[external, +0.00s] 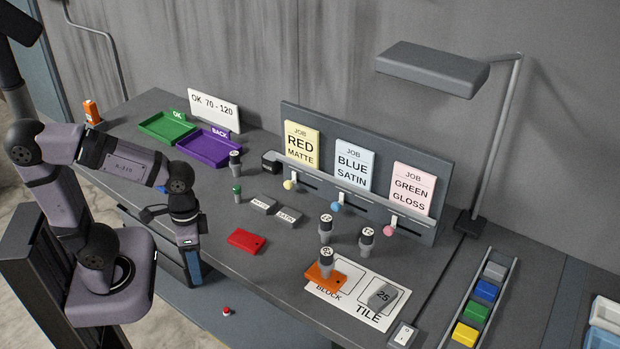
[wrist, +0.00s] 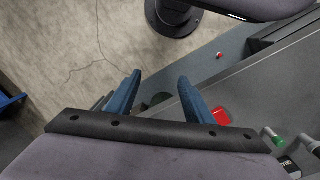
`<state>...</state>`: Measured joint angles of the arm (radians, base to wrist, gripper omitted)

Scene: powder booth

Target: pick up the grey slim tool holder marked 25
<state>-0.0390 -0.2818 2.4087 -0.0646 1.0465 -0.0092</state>
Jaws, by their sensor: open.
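In the external view, a grey piece marked 25 (external: 382,295) lies on the TILE side of a white card (external: 330,290). Several upright grey holders with white number tops stand nearby: one (external: 326,230) and another (external: 367,240) behind the card, one (external: 326,262) on an orange block (external: 325,280), and one (external: 235,163) by the purple tray. Their numbers are too small to read surely. My gripper (external: 194,268) hangs at the bench's front edge, left of these and apart from them. In the wrist view my gripper (wrist: 160,78) is open, with nothing between its blue fingers.
A red block (external: 246,240) lies on the bench nearest my gripper. Green (external: 144,127) and purple (external: 237,155) trays are at the back left. A slider panel with job cards (external: 353,165), a lamp (external: 432,68) and a rack of coloured blocks (external: 480,300) stand farther right.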

